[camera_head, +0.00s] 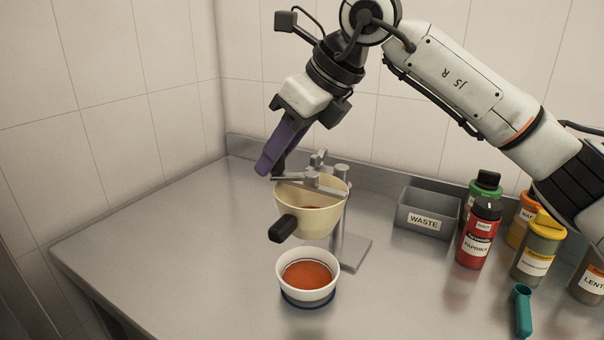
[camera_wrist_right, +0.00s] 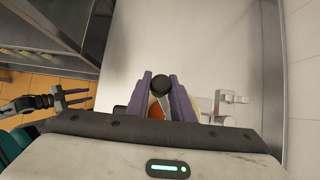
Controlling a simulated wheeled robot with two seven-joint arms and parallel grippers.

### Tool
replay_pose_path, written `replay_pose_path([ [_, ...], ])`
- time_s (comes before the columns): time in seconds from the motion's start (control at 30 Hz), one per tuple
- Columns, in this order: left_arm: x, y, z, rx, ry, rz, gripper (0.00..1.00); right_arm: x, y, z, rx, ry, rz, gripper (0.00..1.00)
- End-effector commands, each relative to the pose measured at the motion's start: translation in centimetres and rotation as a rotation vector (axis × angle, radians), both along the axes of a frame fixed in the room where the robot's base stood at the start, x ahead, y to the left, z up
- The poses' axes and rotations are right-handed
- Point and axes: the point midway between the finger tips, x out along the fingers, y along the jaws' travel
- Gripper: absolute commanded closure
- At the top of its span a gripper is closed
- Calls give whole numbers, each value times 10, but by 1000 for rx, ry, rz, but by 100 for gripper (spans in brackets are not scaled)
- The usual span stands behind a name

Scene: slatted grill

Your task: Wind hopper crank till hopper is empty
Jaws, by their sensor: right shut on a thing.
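The hopper (camera_head: 322,219) is a cream bowl on a grey metal stand, with a black side handle (camera_head: 283,228). A little orange-red content shows inside it. The metal crank arm (camera_head: 292,181) lies across its top. My right gripper (camera_head: 276,166) has purple fingers and comes down from above, shut on the dark crank knob (camera_wrist_right: 161,84) at the left of the rim. A white bowl (camera_head: 308,292) with a blue base stands below the hopper and holds orange-red powder. My left gripper (camera_wrist_right: 77,97) shows only in the right wrist view, at the left, open and empty.
A grey WASTE bin (camera_head: 424,222) stands right of the stand. A red paprika bottle (camera_head: 478,240), a yellow-lidded jar (camera_head: 538,250) and other containers stand at the right. A teal scoop (camera_head: 522,308) lies at the front right. The left of the counter is clear.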

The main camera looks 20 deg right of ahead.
Motion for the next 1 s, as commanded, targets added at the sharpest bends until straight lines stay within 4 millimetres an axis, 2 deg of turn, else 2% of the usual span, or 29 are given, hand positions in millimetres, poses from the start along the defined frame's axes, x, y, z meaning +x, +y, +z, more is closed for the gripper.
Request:
replay_pose_path([
  [0.03, 0, 0, 6, 0, 0, 0, 69, 6, -9, 5, -5, -3, -18, 100],
  [0.3, 0, 0, 5, 0, 0, 0, 69, 8, -9, 2, -7, -3, -17, 100],
  [0.5, 0, 0, 13, 0, 0, 0, 69, 17, -14, 4, -7, -1, -17, 100],
  [0.77, 0, 0, 12, 0, 0, 0, 69, 18, -14, 1, -7, 0, -13, 100],
  [1.0, 0, 0, 20, 0, 0, 0, 69, 26, -22, 1, -8, 4, -14, 100],
])
